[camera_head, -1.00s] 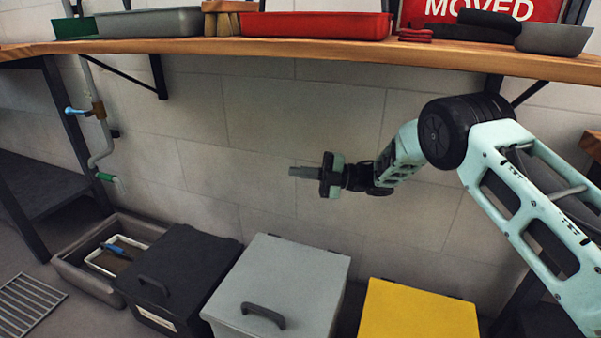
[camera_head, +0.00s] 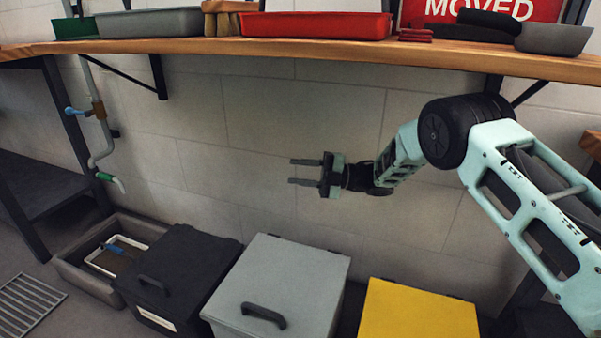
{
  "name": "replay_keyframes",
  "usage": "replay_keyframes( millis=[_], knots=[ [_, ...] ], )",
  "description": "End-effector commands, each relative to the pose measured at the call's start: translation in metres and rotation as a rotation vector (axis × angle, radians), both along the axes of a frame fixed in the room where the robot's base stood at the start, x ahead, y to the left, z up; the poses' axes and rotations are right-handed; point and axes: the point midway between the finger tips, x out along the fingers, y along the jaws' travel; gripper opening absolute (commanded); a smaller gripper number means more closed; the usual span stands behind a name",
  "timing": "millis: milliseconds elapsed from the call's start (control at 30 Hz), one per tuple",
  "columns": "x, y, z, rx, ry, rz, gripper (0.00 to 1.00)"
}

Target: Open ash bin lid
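Three lidded bins stand on the floor below the shelf: a black bin (camera_head: 190,262), a grey bin (camera_head: 285,275) and a yellow bin (camera_head: 418,312). I cannot tell from a label which is the ash bin. All the lids are shut. The black lid has a dark handle (camera_head: 153,285) and the grey lid has a dark handle (camera_head: 264,315) near its front edge. No handle shows on the yellow lid, whose front is cut off. My gripper (camera_head: 292,171) is open and empty, pointing left in the air above and behind the grey bin, apart from it.
A wooden shelf (camera_head: 300,52) runs above, holding a red tray (camera_head: 315,25), a grey tray (camera_head: 150,22) and a brush (camera_head: 222,22). A trough (camera_head: 85,279) stands left of the black bin, below a tap pipe (camera_head: 98,150). A floor grate (camera_head: 28,303) lies at left.

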Motion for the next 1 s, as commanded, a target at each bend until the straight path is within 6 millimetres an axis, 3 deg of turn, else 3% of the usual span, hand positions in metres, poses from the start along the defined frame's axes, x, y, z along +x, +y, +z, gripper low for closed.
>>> replay_keyframes(
  millis=[333, 700, 1000],
  knots=[
    [0.001, -0.012, 0.0, -0.002, 0.001, -0.002, 0.34],
    [-0.001, -0.084, -0.008, -0.001, 0.001, -0.004, 0.34],
    [-0.002, -0.117, -0.014, 0.0, 0.001, 0.0, 0.34]
  ],
)
